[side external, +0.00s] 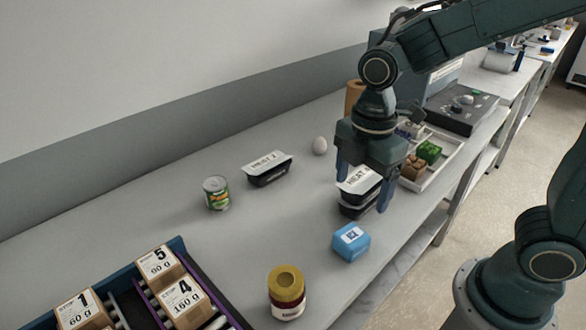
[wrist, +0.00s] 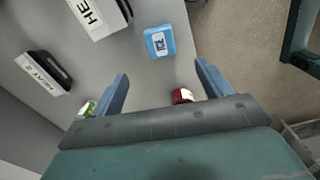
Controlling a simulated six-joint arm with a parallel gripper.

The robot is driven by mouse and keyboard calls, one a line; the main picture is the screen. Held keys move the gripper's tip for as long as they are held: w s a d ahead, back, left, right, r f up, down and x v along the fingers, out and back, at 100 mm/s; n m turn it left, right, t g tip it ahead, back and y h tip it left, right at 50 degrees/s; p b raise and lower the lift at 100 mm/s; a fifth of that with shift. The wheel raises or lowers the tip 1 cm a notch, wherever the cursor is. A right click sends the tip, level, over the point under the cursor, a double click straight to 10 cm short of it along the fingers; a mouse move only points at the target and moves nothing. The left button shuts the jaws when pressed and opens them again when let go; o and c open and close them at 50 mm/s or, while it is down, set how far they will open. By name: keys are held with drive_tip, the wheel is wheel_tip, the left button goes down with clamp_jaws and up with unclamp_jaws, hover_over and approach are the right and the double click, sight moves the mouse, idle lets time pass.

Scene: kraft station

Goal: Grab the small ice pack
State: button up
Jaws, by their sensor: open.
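The small ice pack (side external: 351,243) is a blue block with a white label, lying on the grey table near its front edge. It also shows in the wrist view (wrist: 159,42), above and between my fingers. My gripper (side external: 362,197) is open and empty, with blue fingers pointing down around the height of the stacked black trays. In the side view it is up and behind the ice pack, apart from it. In the wrist view my gripper (wrist: 162,80) shows both fingers spread with nothing between the tips.
Stacked black trays labelled HEAT (side external: 357,207) stand right by my fingers. Another HEAT tray (side external: 268,170), a can (side external: 217,193), an egg (side external: 320,145) and a yellow-lidded jar (side external: 287,291) stand around. A crate of boxes (side external: 215,300) is at front left. Table is clear between them.

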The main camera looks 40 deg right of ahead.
sight(352, 234)
drive_tip(key=shift+f, duration=0.15)
drive_tip(key=shift+f, duration=4.25)
drive_tip(key=shift+f, duration=0.1)
drive_tip(key=shift+f, duration=2.45)
drive_tip(key=c, duration=1.1)
drive_tip(key=shift+r, duration=0.2)
